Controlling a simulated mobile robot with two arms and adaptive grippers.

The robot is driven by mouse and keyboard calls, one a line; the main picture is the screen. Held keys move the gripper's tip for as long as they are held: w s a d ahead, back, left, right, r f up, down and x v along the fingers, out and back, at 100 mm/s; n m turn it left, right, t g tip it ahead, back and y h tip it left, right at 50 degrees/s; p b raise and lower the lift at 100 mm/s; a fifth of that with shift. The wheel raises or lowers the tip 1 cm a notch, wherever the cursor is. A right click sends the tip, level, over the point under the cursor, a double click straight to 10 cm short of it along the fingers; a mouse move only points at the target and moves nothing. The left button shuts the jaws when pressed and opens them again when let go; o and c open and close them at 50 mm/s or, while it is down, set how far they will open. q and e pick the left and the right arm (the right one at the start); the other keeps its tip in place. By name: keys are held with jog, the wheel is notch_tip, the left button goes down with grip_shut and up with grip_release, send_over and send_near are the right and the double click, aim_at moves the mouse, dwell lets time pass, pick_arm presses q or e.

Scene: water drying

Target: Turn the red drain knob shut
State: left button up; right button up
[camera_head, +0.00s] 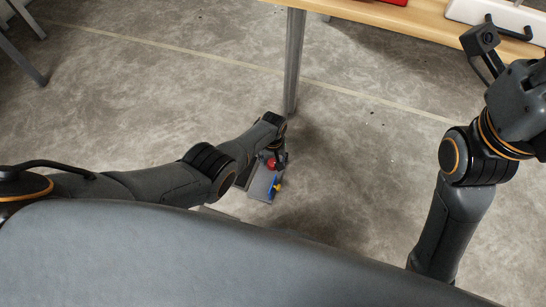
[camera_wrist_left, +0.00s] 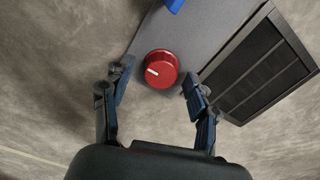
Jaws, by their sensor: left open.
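The red drain knob (camera_wrist_left: 161,69) is round with a white pointer line and sits on the grey face of a machine (camera_wrist_left: 200,32). My left gripper (camera_wrist_left: 152,90) is open, with one finger on each side of the knob and visible gaps to both. In the head view the red knob (camera_head: 270,164) shows just below my left gripper (camera_head: 279,158), on the small grey machine (camera_head: 262,185) standing on the floor. In the head view my right arm is at the right edge; its gripper's fingers are not clearly visible.
A blue part (camera_wrist_left: 174,4) is on the machine beyond the knob, and a dark louvred grille (camera_wrist_left: 262,68) is at its right. A wooden table (camera_head: 400,15) with a metal leg (camera_head: 293,62) stands behind the machine. Concrete floor (camera_head: 360,160) is open to the right.

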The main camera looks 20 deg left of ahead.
aim_at(273, 162)
pick_arm(q)
jog(key=shift+r, duration=0.1)
notch_tip(273, 162, up, 12)
dwell(0.6)
dwell(0.4)
